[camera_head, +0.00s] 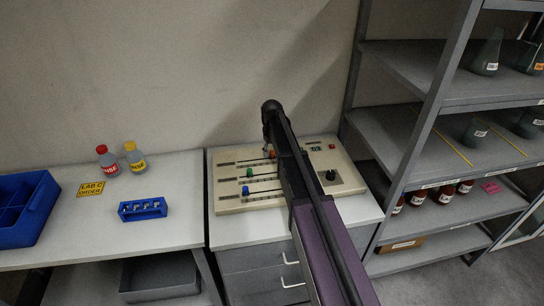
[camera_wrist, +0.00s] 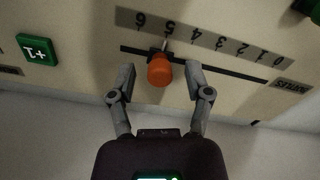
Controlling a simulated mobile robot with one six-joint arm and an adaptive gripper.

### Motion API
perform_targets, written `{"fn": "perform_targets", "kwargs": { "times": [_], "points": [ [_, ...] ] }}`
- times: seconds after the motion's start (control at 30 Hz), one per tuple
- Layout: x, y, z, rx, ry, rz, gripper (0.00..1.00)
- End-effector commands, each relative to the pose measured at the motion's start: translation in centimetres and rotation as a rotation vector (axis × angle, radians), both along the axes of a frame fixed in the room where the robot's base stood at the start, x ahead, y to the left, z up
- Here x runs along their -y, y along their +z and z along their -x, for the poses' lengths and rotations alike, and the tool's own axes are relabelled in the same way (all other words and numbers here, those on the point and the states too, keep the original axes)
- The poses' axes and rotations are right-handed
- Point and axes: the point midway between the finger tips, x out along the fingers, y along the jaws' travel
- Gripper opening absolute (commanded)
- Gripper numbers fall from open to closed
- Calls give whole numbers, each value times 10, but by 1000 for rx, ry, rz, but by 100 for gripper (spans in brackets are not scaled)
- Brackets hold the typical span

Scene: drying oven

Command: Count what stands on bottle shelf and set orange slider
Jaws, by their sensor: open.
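The orange slider (camera_wrist: 160,70) shows upside down in the wrist view, its pointer close to the 5 mark of a 0 to 6 scale (camera_wrist: 205,40). My gripper (camera_wrist: 159,80) is open, with one finger on each side of the knob and a visible gap on both sides. In the head view the orange knob (camera_head: 272,154) is partly hidden by my arm on the beige control panel (camera_head: 235,203). The bottle shelf (camera_head: 470,211) at right holds several brown bottles (camera_head: 447,193) with white labels, in a row; my arm may hide part of its left end.
Green (camera_head: 250,173) and blue (camera_head: 245,190) sliders sit on the same panel. A black knob (camera_head: 331,175) is at its right. Other shelves hold grey glassware (camera_head: 487,52). The left bench carries red and yellow bottles (camera_head: 135,157), a blue rack (camera_head: 143,208) and a blue bin (camera_head: 38,220).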

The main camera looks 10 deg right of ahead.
Motion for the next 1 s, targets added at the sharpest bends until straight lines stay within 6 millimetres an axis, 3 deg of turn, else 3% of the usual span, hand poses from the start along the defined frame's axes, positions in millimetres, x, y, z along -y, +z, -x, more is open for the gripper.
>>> {"fn": "perform_targets", "kwargs": {
  "times": [0.47,0.5,0.57,0.7,1.0],
  "points": [
    [0,-5,0,0,0,0,64],
    [0,-5,0,0,0,0,61],
    [0,-5,0,0,0,0,44],
    [0,-5,0,0,0,0,2],
    [-8,-5,0,0,2,0,0]
  ]
}}
